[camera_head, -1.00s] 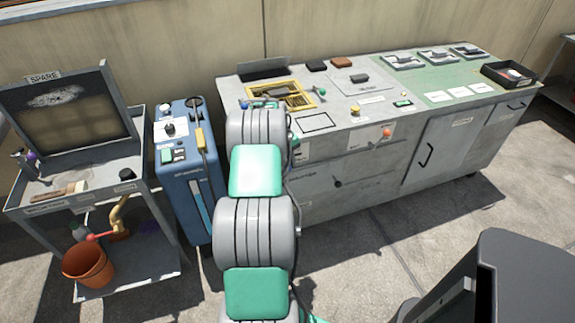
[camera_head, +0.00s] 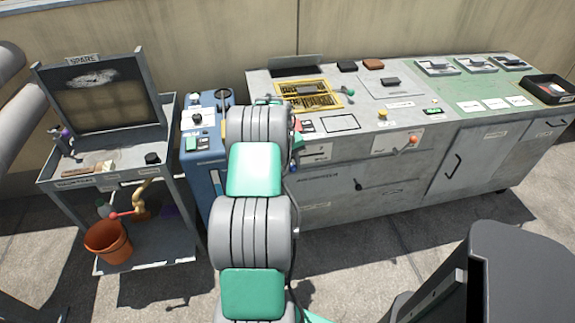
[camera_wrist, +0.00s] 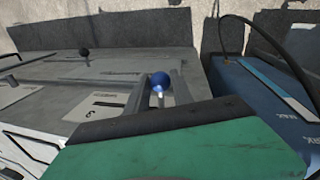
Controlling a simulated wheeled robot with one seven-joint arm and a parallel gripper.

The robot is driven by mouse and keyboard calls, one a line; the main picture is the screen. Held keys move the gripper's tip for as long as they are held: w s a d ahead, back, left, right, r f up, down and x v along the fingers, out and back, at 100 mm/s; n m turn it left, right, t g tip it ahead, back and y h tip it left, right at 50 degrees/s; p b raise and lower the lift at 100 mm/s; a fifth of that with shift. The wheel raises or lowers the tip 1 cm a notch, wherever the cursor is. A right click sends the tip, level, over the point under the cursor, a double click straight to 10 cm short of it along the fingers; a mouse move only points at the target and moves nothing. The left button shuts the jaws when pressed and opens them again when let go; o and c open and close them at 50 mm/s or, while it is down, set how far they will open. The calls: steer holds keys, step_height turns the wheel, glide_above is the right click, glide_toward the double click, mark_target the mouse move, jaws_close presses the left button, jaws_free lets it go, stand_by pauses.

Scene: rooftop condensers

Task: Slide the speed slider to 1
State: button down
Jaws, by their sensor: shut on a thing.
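In the wrist view a blue ball knob (camera_wrist: 160,79) sits between the two grey fingers of my gripper (camera_wrist: 163,91), which is shut on it. The knob is beside the grey cabinet front, near a white label plate (camera_wrist: 103,104). I cannot read any speed scale or number, nor tell from the marks where the slider stands.
The blue unit (camera_wrist: 262,100) is close to the right of my gripper in the wrist view. In the head view a cart (camera_head: 120,175) with a spare panel stands left. The bench front has a black knob (camera_head: 359,187) and an orange knob (camera_head: 413,140). Floor in front is open.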

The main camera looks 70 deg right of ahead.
steer(key=shift+w, duration=0.25)
steer(key=c, duration=1.3)
jaws_free()
steer(key=shift+w+a, duration=0.15)
steer(key=shift+o, duration=1)
step_height(320, 180, up, 8)
steer(key=a, duration=0.1)
steer(key=shift+w+f, duration=0.15)
steer(key=shift+w, duration=0.25)
